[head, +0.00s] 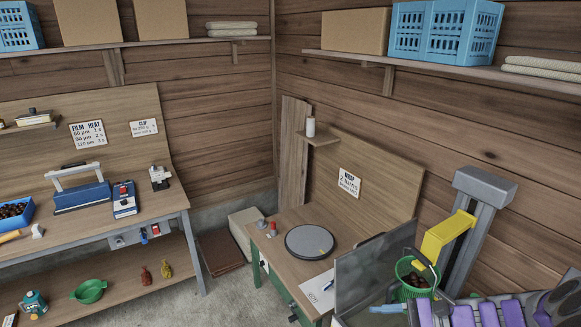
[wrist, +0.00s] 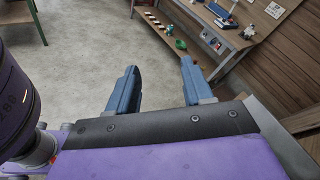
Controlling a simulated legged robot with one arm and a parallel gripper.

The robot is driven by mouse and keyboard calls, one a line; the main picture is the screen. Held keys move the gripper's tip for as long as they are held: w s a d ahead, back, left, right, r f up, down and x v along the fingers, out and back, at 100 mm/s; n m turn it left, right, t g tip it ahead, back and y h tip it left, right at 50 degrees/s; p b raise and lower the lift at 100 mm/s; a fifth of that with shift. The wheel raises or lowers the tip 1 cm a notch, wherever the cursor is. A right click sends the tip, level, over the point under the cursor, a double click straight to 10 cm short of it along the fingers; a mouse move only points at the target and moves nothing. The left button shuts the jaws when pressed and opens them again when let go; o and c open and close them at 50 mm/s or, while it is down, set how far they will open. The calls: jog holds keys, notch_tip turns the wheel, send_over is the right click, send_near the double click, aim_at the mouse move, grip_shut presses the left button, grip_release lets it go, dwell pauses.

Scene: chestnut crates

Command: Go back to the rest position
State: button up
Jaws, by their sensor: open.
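My gripper (wrist: 158,82) shows in the wrist view with its two blue fingers spread wide apart. Nothing is between the fingers; only bare grey floor shows beyond them. The gripper is clear of the benches and touches nothing that I can see.
A workbench (head: 98,235) with a blue sealer (head: 82,196) and a blue tray (head: 27,215) stands left. A second bench (head: 283,262) bears a round grey turntable (head: 310,241). A green basket (head: 408,290) of chestnuts is close at right. Open floor (wrist: 85,50) lies ahead.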

jog(key=s+a+r+n+g+h+b, duration=0.3)
jog(key=s+a+n+g+h, duration=0.4)
jog(key=s+a, duration=0.45)
jog(key=s+d+f+n+t+h+b, duration=0.2)
jog(key=s+n+h, duration=0.4)
jog(key=s, duration=0.8)
jog(key=shift+s+d+f+n+h+b, duration=0.3)
jog(key=shift+f+n+h+b, duration=0.1)
jog(key=shift+h+b, duration=0.35)
jog(key=shift+s+d+t+h, duration=0.3)
jog(key=shift+s+d+h, duration=0.05)
jog(key=shift+s+d, duration=0.1)
jog(key=shift+c, duration=0.4)
jog(key=shift+c, duration=0.4)
